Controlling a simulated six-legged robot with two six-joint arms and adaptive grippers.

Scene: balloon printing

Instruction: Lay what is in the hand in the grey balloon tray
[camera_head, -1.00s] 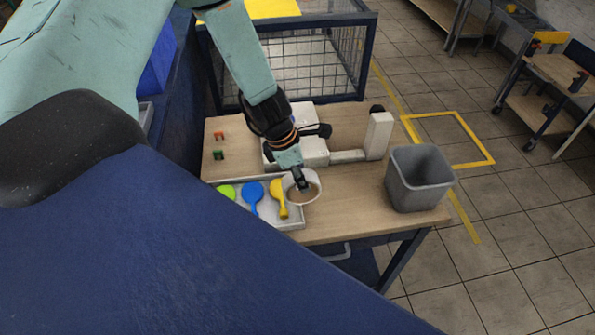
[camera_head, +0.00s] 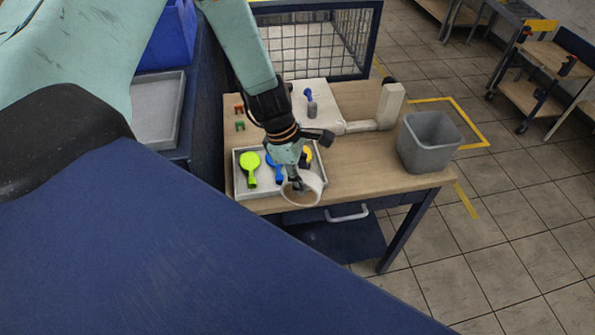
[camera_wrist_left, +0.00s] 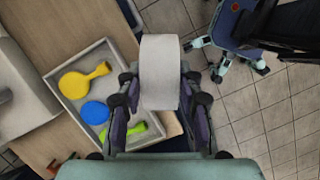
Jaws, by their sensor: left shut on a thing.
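My left gripper (camera_head: 297,184) is shut on a white roll (camera_head: 315,187) with a brown inside, like a roll of tape. It holds the roll at the near right corner of the grey balloon tray (camera_head: 238,179); I cannot tell how high. The tray holds a green balloon (camera_head: 249,165), a blue one (camera_head: 272,163) and a yellow one (camera_head: 307,154), the last two partly hidden by the gripper. In the left wrist view the roll (camera_wrist_left: 160,60) sits between the fingers, beside the tray (camera_wrist_left: 48,82). My right gripper is not in view.
The wooden table (camera_head: 360,170) carries a white machine (camera_head: 390,105) at the back and a grey bin (camera_head: 428,145) at the right. Small red and green pieces (camera_head: 239,125) lie behind the tray. A wire cage (camera_head: 315,45) stands behind.

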